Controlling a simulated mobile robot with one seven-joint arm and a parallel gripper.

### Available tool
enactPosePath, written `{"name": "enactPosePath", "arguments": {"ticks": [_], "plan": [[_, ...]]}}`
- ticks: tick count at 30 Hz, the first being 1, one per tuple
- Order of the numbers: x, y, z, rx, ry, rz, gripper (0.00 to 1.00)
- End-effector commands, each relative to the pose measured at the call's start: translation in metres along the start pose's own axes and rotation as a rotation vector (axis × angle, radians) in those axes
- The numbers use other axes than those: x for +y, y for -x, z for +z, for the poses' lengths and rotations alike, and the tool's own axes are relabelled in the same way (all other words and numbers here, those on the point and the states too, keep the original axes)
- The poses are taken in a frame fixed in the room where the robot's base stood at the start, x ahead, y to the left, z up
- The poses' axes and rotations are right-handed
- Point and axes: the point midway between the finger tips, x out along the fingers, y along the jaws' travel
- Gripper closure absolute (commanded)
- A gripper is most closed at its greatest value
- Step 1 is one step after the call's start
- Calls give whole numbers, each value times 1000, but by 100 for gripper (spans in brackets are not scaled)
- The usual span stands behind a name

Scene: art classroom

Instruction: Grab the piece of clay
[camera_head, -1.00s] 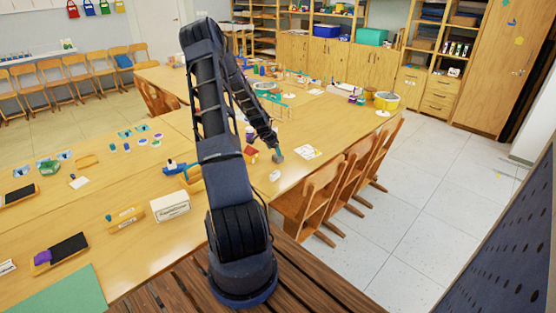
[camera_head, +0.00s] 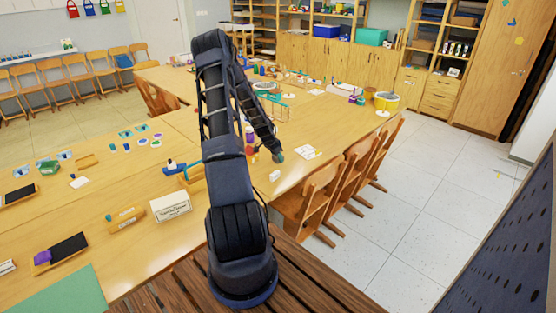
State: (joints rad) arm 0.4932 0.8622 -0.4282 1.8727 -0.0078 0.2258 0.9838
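My arm reaches up from the wooden slatted surface and bends down to the right over the long table (camera_head: 310,175). My gripper (camera_head: 278,155) is at the arm's lower tip, low over the table near its right edge. It is small and dark with a teal patch, and its fingers cannot be made out. I cannot tell whether it is open or holds something. A small white block (camera_head: 274,175) lies just in front of it, apart from it. I cannot tell for certain which thing is the piece of clay; some table items are hidden behind my arm.
A white sheet with yellow marks (camera_head: 307,152) lies right of my gripper. Wooden chairs (camera_head: 322,195) line the table's right edge. A white box (camera_head: 170,206), a wooden roller-like item (camera_head: 125,219) and a blue toy-like item (camera_head: 175,167) stand left. A yellow bucket (camera_head: 386,101) stands farther back.

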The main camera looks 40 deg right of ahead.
Motion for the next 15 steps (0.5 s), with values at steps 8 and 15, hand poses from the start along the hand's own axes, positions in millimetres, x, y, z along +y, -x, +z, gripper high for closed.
{"name": "enactPosePath", "arguments": {"ticks": [8, 15], "plan": [[0, 0, 0, 0, 0, 0, 80], [-1, 14, -6, 1, 0, -2, 80]]}}
